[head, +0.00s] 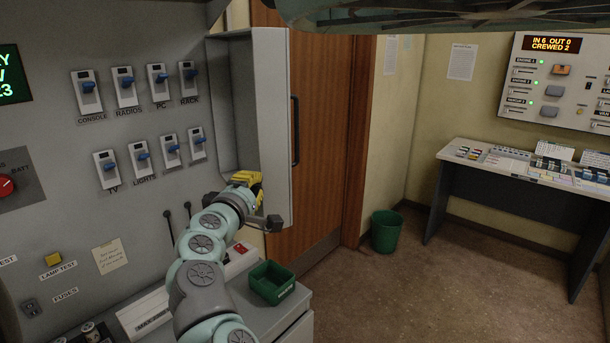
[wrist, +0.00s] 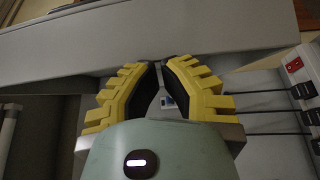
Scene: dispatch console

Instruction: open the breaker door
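The breaker door (head: 272,120) is a tall grey panel standing swung out at the right of the breaker wall, with the breakers in plain view. My gripper (head: 246,180), with yellow fingers, is at the door's lower part, on the breaker side. In the wrist view my gripper (wrist: 160,64) has its fingertips nearly together with nothing seen held between them. A grey panel, probably the door (wrist: 200,38), crosses just beyond the tips; I cannot tell whether they touch it.
Blue-levered breakers (head: 126,87) line the wall at left. A green bin (head: 272,283) stands on the counter below my arm. A wooden door (head: 335,130) is behind the breaker door. A green wastebasket (head: 385,232) and desk (head: 448,155) stand right; floor between is clear.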

